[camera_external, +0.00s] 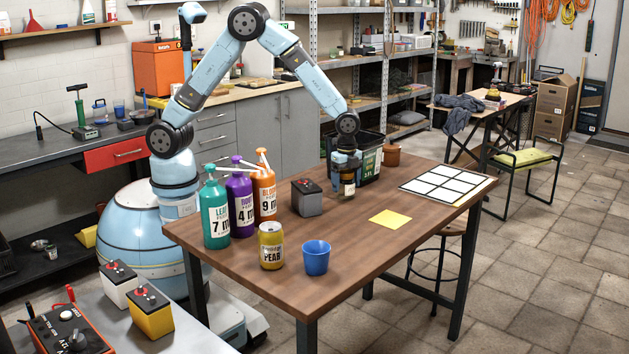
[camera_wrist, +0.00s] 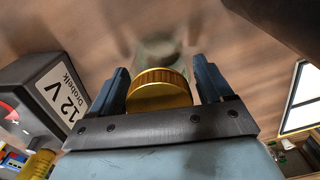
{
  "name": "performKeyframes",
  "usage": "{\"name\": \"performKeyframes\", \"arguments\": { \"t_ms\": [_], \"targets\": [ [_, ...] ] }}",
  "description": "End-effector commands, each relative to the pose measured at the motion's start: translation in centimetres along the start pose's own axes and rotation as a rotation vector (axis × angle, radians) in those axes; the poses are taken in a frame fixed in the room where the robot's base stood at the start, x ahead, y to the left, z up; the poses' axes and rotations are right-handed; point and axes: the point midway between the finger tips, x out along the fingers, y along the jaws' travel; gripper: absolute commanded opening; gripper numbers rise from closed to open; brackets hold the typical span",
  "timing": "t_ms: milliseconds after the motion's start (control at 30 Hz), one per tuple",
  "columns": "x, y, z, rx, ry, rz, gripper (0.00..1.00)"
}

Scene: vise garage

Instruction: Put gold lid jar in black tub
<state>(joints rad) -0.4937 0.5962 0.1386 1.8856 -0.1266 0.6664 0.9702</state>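A jar with a gold lid and a pale, see-through body (camera_external: 347,187) stands upright at the table's far side. In the wrist view its gold lid (camera_wrist: 160,90) sits between my two fingers. My gripper (camera_external: 346,168) points straight down over the jar, with a finger on each side of the lid. The fingers look close to it, but I cannot tell whether they press on it. The black tub (camera_external: 371,163) with a green label is just behind and right of the jar, partly hidden by my gripper.
A grey-black 12 V battery (camera_external: 307,197) stands left of the jar, also in the wrist view (camera_wrist: 45,95). Several bottles, a yellow can (camera_external: 271,246) and a blue cup (camera_external: 316,258) are nearer. A yellow note (camera_external: 390,218) and white grid sheet (camera_external: 446,184) lie right. A brown pot (camera_external: 392,154) is beyond.

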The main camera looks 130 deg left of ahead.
Motion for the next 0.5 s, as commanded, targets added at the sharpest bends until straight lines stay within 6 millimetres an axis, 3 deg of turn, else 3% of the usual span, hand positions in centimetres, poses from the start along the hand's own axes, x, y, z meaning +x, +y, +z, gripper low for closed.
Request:
{"name": "performKeyframes", "arguments": {
  "t_ms": [67,500],
  "targets": [
    [-0.01,0.00,0.00,0.000,0.000,0.000,0.71],
    [-0.02,0.00,0.00,0.000,0.000,0.000,0.30]
  ]
}}
